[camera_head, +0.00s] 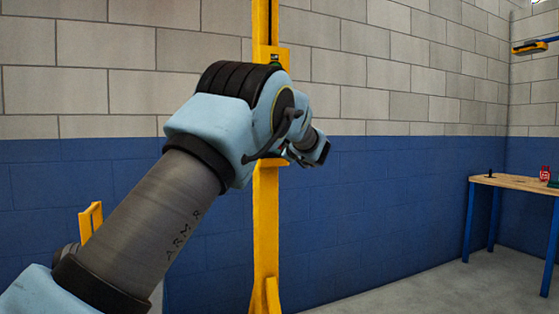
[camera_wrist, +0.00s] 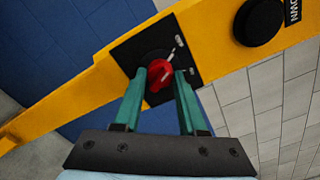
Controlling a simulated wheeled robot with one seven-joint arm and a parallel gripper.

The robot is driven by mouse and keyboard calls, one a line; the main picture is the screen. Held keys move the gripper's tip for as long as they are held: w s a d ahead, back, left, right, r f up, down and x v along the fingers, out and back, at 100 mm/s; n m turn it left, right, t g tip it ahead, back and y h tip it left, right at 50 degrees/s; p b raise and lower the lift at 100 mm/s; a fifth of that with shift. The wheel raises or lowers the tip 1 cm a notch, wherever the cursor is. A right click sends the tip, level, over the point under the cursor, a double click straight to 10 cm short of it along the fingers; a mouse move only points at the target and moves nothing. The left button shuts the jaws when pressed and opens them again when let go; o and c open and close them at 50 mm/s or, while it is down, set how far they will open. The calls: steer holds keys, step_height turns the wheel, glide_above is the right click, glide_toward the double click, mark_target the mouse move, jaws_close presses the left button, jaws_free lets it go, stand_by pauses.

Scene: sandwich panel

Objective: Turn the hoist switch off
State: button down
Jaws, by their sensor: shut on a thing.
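The hoist switch is a red rotary knob (camera_wrist: 158,76) on a black square plate (camera_wrist: 128,48), set on the yellow post (camera_wrist: 78,88). In the wrist view my gripper (camera_wrist: 166,80) has its two green fingers on either side of the red knob, shut on it. Pale marks show on the plate beside the knob, too small to read. In the head view my arm hides the switch and most of my gripper; the yellow post (camera_head: 266,220) stands behind the arm.
A round black button (camera_wrist: 259,20) with a label ending in "OWN" sits further along the post. A wooden table (camera_head: 515,184) with blue legs and small items stands at the right. A yellow piece (camera_head: 91,220) is at the left. Floor between post and table is clear.

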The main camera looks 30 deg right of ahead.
steer(key=shift+n+b, duration=0.5)
steer(key=shift+b, duration=0.1)
steer(key=shift+c, duration=2.3)
jaws_free()
steer(key=s+a+b, duration=0.1)
steer(key=s+b, duration=0.1)
steer(key=s, duration=0.8)
steer(key=shift+s+a, duration=0.15)
steer(key=shift+s, duration=0.2)
